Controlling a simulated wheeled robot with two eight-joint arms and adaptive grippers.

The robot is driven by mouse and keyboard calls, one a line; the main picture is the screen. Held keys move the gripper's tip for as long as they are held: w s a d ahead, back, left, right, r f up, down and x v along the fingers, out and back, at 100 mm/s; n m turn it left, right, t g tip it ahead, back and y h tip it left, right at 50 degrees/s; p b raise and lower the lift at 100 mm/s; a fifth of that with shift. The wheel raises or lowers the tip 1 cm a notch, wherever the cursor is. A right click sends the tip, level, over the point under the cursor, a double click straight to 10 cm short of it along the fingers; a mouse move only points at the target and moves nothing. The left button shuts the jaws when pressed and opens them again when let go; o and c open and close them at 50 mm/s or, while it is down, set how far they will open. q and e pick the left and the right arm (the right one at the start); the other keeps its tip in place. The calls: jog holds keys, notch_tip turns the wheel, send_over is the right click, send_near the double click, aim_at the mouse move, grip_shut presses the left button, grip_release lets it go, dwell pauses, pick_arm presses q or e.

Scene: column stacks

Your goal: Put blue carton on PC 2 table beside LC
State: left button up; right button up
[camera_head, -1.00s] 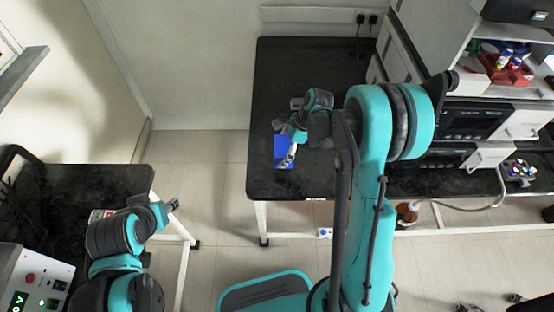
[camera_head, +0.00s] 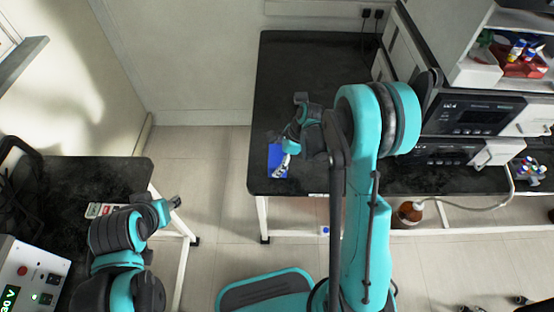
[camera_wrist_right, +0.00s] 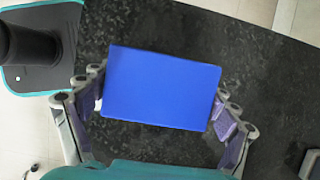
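The blue carton (camera_head: 275,157) is over the front left part of the black table (camera_head: 300,75). My right gripper (camera_head: 284,163) is at it. In the right wrist view the carton (camera_wrist_right: 160,88) fills the space between the fingers of my right gripper (camera_wrist_right: 160,112), one finger against each side. I cannot tell whether its underside touches the table. The LC unit (camera_head: 478,115), a stack of dark-fronted instruments, stands at the right of this table. My left gripper (camera_head: 174,202) is near the lower left table, away from the carton; its opening is too small to judge.
The black table is bare behind and left of my right arm. A second dark table (camera_head: 95,172) at the left carries a power box (camera_head: 35,275). A brown bottle (camera_head: 407,213) stands below the black table's front edge. Shelves with a red bin (camera_head: 523,64) are upper right.

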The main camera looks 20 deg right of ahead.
jog(key=shift+o, duration=0.5)
jog(key=shift+r, duration=0.1)
jog(key=shift+d+r+p, duration=0.1)
jog(key=shift+r+p, duration=0.25)
jog(key=p+v, duration=0.4)
jog(key=v, duration=0.7)
jog(key=s+a+r+n+t+h, duration=0.1)
jog(key=s+r+n+t+h, duration=0.1)
jog(key=s+r+n, duration=0.4)
jog(key=s+r+n+t+h, duration=0.2)
jog(key=s+r+n+t, duration=0.2)
jog(key=s+n, duration=0.6)
notch_tip(320, 180, up, 2)
jog(key=n, duration=0.5)
jog(key=shift+s+a+r, duration=0.2)
jog(key=shift+a+r, duration=0.05)
jog(key=shift+a, duration=0.15)
